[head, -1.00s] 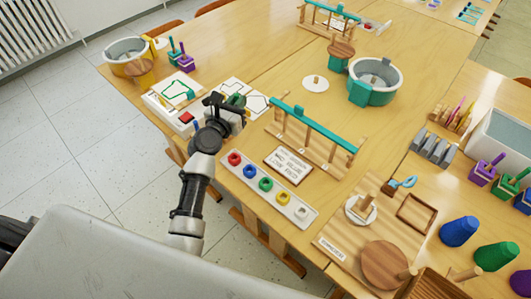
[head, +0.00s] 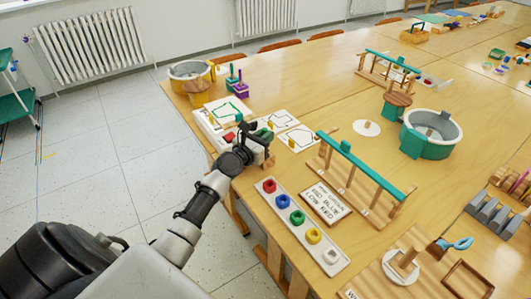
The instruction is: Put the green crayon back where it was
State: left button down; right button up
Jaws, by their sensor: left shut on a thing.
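My left gripper (head: 262,136) is shut at the left edge of the table, over the near end of a white tray. A small dark green piece (head: 265,133) shows at its fingers, probably the green crayon; the fingers hide most of it. The white tray (head: 208,128) holds a red block and a green-outlined card. White sheets with black outlines (head: 299,138) lie just right of the gripper. My right gripper is out of view.
A long white strip (head: 291,232) with red, blue, green, yellow and white rings lies nearer me. Beside it are a lettered sign (head: 326,203) and a wooden rack with a teal bar (head: 362,167). A teal-and-grey tub (head: 433,143) stands to the right.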

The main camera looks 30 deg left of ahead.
pick_arm(q)
jog(key=shift+f+b, duration=1.6)
jog(key=shift+f, duration=0.5)
jog(key=c, duration=1.2)
grip_release()
jog(key=shift+o, duration=0.2)
jog(key=shift+r, duration=0.1)
jog(key=shift+s+r+p, duration=0.1)
jog(key=shift+s+p, duration=0.05)
jog(key=shift+p, duration=0.15)
jog(key=s, duration=1)
jog(key=shift+s+a, duration=0.4)
jog(key=shift+s, duration=0.45)
